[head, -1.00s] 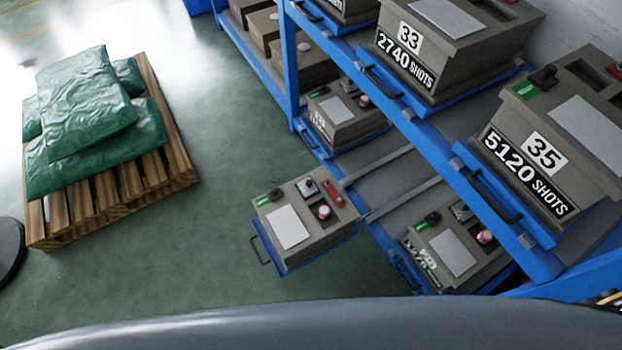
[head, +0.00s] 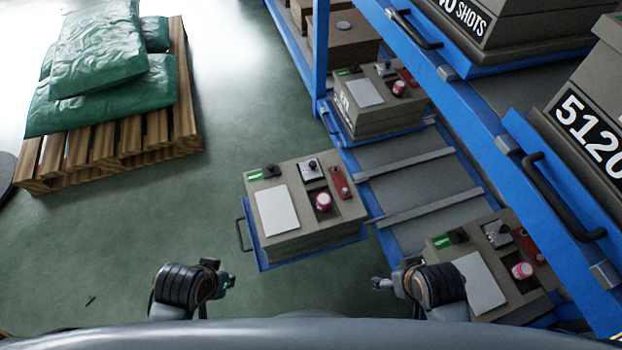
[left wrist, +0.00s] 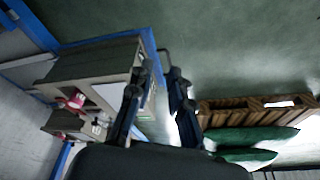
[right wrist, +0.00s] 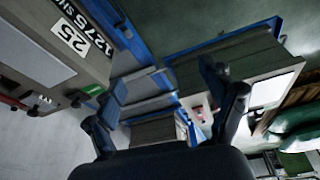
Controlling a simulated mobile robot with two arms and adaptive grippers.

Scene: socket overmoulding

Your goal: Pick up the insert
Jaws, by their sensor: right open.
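A grey-brown mould block (head: 318,233) sits on a pulled-out blue tray. On its top are a silver-grey part (head: 312,169), a red part (head: 340,182), a pink-and-white round part (head: 323,202) and a small black part (head: 272,171). I cannot tell which of these is the insert. My left gripper (head: 228,282) is below and left of the block, empty, its fingers a little apart in the left wrist view (left wrist: 162,75). My right gripper (head: 380,284) is below and right of the block, open and empty; its spread fingers show in the right wrist view (right wrist: 170,85).
A blue rack (head: 470,130) stands on the right with more mould blocks (head: 378,108) on its levels. Another block (head: 480,270) lies close to my right arm. A wooden pallet (head: 120,150) with green sacks (head: 95,100) is at the left. Green floor between is free.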

